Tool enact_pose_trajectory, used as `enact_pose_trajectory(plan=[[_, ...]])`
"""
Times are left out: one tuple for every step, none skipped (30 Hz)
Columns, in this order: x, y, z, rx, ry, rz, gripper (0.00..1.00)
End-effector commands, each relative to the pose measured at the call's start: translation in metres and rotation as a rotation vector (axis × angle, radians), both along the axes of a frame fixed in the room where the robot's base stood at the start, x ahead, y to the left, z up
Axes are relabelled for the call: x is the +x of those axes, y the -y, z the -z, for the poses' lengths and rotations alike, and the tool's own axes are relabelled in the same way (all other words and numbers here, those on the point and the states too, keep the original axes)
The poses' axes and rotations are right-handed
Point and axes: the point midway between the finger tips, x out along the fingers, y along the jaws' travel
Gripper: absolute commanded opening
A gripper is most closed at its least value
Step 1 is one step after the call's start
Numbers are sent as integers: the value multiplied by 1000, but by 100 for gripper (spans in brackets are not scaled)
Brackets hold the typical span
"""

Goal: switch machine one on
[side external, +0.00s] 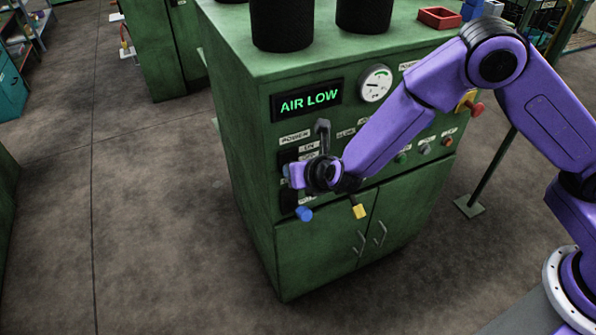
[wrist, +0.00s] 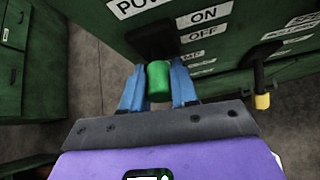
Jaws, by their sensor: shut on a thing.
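A green machine (side external: 235,160) stands in the middle of the side view, with a lit display (side external: 307,100) reading "AIR LOW". A "POWER" label (side external: 294,138) is on its front. In the wrist view, "ON" (wrist: 204,15) and "OFF" (wrist: 202,35) labels sit beside a dark lever (wrist: 152,40) with a green grip (wrist: 158,80). My gripper (wrist: 158,88) is shut on the green grip, with a blue finger on each side. My gripper also shows in the side view (side external: 297,176), at the panel's left edge. There my wrist hides the grip, and I cannot tell the lever's exact position.
A yellow-tipped lever (side external: 359,211) and a blue-tipped one (side external: 304,213) jut out near my gripper. A dark handle (side external: 322,131) points up just above it. A round gauge (side external: 375,83) is at the upper right. The floor (side external: 160,230) to the left is clear.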

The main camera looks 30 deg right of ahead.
Motion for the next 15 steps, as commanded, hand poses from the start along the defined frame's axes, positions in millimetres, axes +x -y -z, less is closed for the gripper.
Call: enact_pose_trajectory(plan=[[1, 0, -2, 2, -10, 1, 0], [1, 0, -2, 3, -16, 0, 0], [1, 0, -2, 2, -22, 0, 0], [1, 0, -2, 2, -26, 0, 0], [1, 0, -2, 1, -30, 1, 0], [1, 0, -2, 1, -33, 1, 0], [1, 0, -2, 1, -35, 1, 0], [1, 0, -3, 1, -36, 0, 0], [2, 0, -3, 2, -37, 1, 0], [2, 0, -3, 2, -37, 1, 0], [2, 0, -3, 2, -37, 1, 0], [2, 0, -3, 2, -37, 1, 0], [2, 0, -3, 2, -37, 1, 0], [2, 0, -3, 2, -37, 1, 0], [2, 0, -3, 3, -36, 2, 0]])
